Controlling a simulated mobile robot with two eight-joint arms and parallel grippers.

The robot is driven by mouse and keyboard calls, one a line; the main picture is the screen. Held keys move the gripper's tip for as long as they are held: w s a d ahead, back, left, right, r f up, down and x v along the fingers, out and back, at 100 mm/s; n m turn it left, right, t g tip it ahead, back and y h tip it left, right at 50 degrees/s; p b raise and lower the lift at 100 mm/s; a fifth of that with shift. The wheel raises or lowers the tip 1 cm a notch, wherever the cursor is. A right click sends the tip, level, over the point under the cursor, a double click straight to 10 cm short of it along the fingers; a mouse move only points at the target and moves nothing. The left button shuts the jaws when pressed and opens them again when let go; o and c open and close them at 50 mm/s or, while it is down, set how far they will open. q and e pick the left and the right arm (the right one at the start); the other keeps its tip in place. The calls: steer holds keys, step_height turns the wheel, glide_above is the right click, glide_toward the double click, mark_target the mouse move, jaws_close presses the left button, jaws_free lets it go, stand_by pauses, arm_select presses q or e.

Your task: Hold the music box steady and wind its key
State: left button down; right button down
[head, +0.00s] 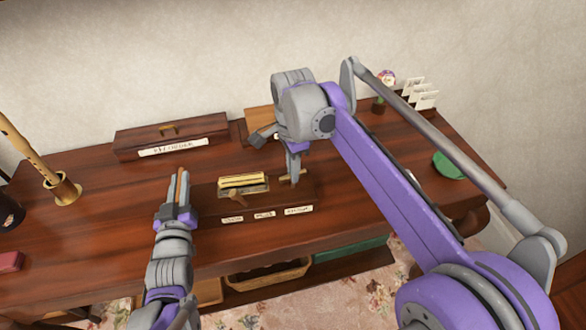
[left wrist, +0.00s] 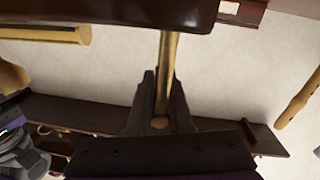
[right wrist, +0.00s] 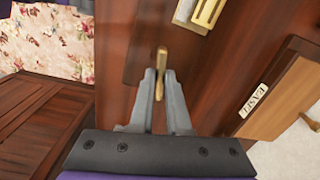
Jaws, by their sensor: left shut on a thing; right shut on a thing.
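My left gripper (head: 180,185) is at the box's left end. In the left wrist view its fingers are shut around a gold rod (left wrist: 170,60), with a round wooden end between them. My right gripper (head: 294,172) points down at the box's right end. In the right wrist view it is shut on a narrow brass piece (right wrist: 162,58), apparently the key.
A closed wooden case (head: 150,139) with a label stands at the back left. A wooden flute (head: 25,148) stands in a brass holder on the left. A green dish (head: 448,166) is at the right.

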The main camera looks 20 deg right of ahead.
steer(key=shift+m, duration=0.8)
steer(key=c, duration=0.9)
jaws_free()
steer(key=shift+r, duration=0.1)
step_height(320, 180, up, 12)
steer(key=shift+f, duration=0.1)
arm_select(q)
steer(key=c, duration=0.7)
jaws_free()
steer(key=shift+c, duration=0.2)
